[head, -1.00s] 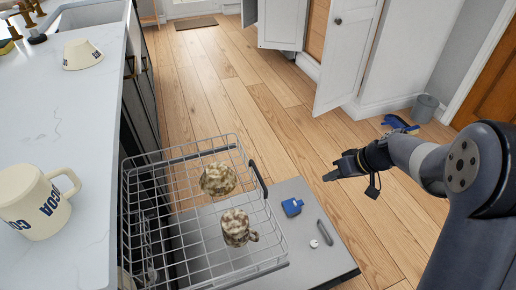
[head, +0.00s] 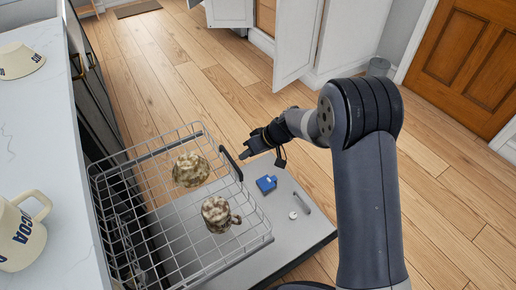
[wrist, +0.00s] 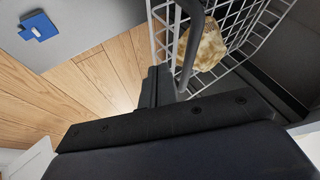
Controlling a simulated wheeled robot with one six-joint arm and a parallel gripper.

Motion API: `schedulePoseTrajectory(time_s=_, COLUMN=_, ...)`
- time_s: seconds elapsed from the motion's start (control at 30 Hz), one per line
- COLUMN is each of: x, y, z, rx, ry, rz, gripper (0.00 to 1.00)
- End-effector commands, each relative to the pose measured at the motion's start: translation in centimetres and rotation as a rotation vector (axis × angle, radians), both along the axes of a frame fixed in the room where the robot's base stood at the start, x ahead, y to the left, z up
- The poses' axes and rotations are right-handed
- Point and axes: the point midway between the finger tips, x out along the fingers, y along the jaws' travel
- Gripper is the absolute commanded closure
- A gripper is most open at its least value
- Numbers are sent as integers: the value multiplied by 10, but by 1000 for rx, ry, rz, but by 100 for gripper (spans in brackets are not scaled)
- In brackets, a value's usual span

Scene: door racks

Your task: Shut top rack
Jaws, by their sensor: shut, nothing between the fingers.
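The top rack (head: 165,238) is a wire basket pulled out of the dishwasher over its lowered door. A dark handle (head: 231,163) runs along its front edge, and it also shows in the wrist view (wrist: 191,42). A speckled bowl (head: 190,169) and a speckled mug (head: 217,213) sit in the rack. My gripper (head: 245,154) is shut and empty, close to the far end of the rack's front handle. In the wrist view my gripper (wrist: 157,82) is just beside the handle; I cannot tell whether they touch.
The lowered dishwasher door (head: 300,232) holds a blue item (head: 266,184) and a small white cap (head: 293,215). A counter with a cream mug (head: 20,232) stands at the left. Open white cabinet doors (head: 298,45) are at the back. The wood floor between is clear.

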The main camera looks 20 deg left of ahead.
Motion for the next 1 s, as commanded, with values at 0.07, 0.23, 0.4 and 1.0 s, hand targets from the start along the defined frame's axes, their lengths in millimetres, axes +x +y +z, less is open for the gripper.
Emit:
schedulePoseTrajectory(time_s=0.07, x=-8, y=5, z=2, rx=-1, ry=1, rz=1, gripper=100)
schedulePoseTrajectory(time_s=0.23, x=-14, y=10, z=3, rx=-1, ry=1, rz=0, gripper=100)
schedulePoseTrajectory(time_s=0.4, x=-14, y=10, z=3, rx=-1, ry=1, rz=0, gripper=100)
schedulePoseTrajectory(time_s=1.0, x=-54, y=42, z=-1, rx=0, ry=0, rz=5, gripper=100)
